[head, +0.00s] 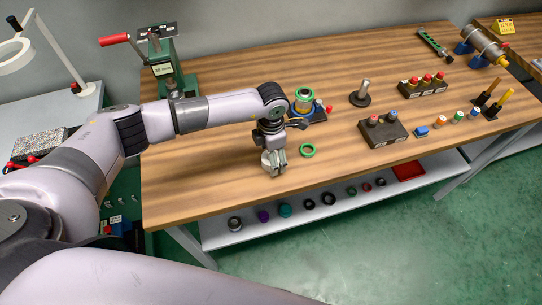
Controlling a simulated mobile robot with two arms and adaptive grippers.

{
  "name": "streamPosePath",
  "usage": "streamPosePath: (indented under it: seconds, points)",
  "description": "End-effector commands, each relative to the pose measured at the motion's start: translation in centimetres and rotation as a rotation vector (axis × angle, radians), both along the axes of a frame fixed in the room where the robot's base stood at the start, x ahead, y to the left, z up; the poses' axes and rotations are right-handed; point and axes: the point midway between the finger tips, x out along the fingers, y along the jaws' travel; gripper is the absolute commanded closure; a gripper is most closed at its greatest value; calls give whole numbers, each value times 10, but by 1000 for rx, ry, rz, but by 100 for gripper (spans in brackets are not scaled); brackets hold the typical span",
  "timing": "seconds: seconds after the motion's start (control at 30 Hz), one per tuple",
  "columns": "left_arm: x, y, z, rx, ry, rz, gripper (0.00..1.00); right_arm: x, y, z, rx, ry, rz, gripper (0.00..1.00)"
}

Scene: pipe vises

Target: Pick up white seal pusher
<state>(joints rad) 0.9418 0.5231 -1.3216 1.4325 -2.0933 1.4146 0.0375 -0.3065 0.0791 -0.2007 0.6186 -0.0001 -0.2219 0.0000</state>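My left gripper (274,169) points down over the front of the wooden table (220,190), left of a green ring (308,150). A pale grey-white shape shows at its fingers; I cannot tell whether this is the white seal pusher or part of the gripper, nor whether the fingers are open. No separate white seal pusher can be picked out with certainty. My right gripper is not in view.
Behind the gripper stands a green-topped cylinder in a blue fixture (303,103). A grey post on a black base (361,94) and button boxes (382,130) stand to the right. A green vise (168,65) is at back left. The table's front left is clear.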

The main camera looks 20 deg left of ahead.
Motion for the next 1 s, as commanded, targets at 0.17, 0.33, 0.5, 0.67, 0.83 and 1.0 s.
streamPosePath:
  seconds: [0.17, 0.33, 0.5, 0.67, 0.83, 1.0]
  points:
    - [0, 0, 0, 0, 0, 0, 36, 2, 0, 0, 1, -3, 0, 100]
    - [0, 0, 0, 0, 0, 0, 48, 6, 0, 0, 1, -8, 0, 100]
    - [0, 0, 0, 1, 1, 1, 59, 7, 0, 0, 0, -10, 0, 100]
    - [0, 0, 1, 1, 1, 1, 70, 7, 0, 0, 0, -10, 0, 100]
    - [0, 0, 1, 0, 0, 1, 81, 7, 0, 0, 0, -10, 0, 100]
    - [0, 0, 1, 0, 0, 1, 81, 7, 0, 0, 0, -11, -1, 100]
